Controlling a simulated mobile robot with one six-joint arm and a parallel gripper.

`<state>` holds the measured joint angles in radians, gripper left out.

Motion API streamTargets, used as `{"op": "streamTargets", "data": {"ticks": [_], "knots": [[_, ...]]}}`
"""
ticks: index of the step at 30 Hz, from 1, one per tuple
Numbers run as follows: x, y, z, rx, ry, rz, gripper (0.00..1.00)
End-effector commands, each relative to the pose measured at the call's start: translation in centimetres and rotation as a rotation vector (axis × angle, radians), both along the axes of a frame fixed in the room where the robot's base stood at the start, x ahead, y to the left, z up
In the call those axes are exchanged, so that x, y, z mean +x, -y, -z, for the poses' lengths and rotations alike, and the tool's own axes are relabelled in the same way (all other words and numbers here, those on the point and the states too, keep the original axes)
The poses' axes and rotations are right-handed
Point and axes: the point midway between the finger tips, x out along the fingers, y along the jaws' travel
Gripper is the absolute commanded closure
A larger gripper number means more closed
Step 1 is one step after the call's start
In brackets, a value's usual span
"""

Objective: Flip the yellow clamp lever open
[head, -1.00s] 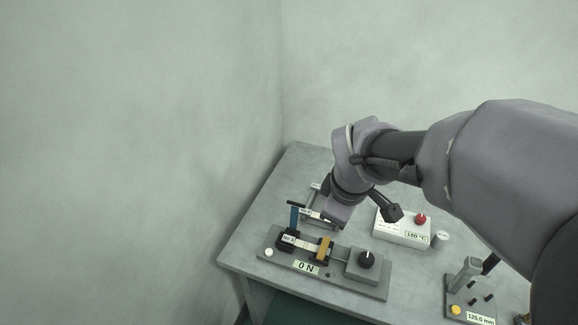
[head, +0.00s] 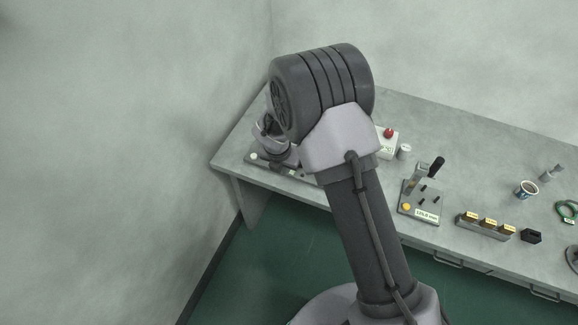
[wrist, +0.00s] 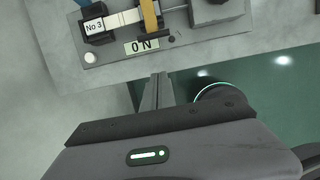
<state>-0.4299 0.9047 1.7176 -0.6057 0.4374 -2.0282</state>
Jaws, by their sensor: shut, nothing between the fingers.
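The yellow clamp lever (wrist: 149,14) shows at the top edge of the wrist view, across a pale strip (wrist: 122,19) at a clamp fixture (wrist: 205,42); its upper end is cut off, so I cannot tell its full pose. My gripper (wrist: 160,76) is shut and empty, below the fixture in the wrist view, at the table's front edge. In the head view my arm hides the yellow lever and gripper; part of the fixture's base (head: 256,163) shows.
A "0 N" display (wrist: 142,46) and a white button (wrist: 90,58) are on the fixture's front. Green floor (head: 260,255) lies before the table (head: 470,135).

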Motion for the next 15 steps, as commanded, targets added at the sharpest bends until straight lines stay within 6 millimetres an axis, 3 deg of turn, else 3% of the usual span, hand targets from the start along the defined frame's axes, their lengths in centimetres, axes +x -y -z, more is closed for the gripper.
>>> {"op": "streamTargets", "data": {"ticks": [12, 15], "knots": [[2.0, 0.9, 9.1, -0.001, -0.004, 0.004, 1.00], [3.5, 1.3, 7.5, 0.001, 0.002, 0.006, 1.00]]}}
